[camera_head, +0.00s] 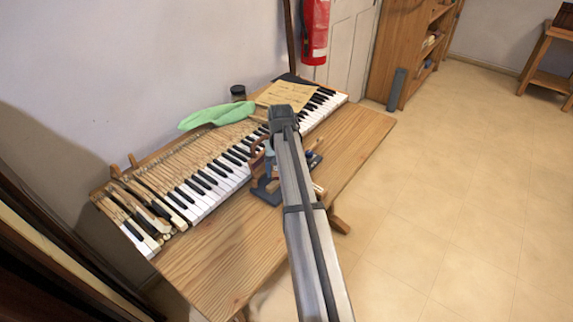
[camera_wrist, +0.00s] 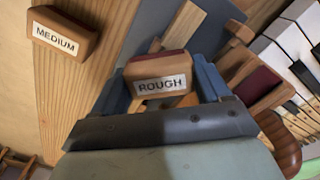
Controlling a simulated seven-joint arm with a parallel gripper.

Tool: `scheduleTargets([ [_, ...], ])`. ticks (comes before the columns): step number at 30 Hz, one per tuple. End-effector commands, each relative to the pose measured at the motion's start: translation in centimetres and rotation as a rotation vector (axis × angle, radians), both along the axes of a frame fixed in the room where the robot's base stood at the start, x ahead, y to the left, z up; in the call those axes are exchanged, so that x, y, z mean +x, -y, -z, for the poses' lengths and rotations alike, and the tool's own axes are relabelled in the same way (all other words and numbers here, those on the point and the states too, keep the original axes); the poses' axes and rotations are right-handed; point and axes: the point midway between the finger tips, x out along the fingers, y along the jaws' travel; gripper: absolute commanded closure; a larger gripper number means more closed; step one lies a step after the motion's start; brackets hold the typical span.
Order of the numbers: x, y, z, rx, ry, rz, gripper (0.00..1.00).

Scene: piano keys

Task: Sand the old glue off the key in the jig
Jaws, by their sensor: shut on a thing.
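My gripper (camera_wrist: 161,82) is shut on a wooden sanding block (camera_wrist: 160,84) labelled ROUGH, with a dark red top, held between its two blue-grey fingers. In the head view, my arm covers most of the gripper (camera_head: 270,160) and hides the block. The dark blue jig (camera_head: 263,190) lies on the table just below the gripper. It also shows as a flat blue-grey plate in the wrist view (camera_wrist: 165,22). Pale wood shows below the held block, but I cannot tell whether it is the key or whether the block touches it.
A block labelled MEDIUM (camera_wrist: 63,32) lies on the wooden table (camera_head: 222,257). Another block with a dark red face (camera_wrist: 250,90) and a brown handle (camera_wrist: 279,140) are right of the gripper.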

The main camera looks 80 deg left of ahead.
Motion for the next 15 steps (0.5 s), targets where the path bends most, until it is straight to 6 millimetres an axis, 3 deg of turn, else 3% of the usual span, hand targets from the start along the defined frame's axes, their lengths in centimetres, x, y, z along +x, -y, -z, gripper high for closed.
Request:
scheduleTargets([
  [15,-3.1,3.3,-0.2,0.000,0.000,0.000,0.52],
])
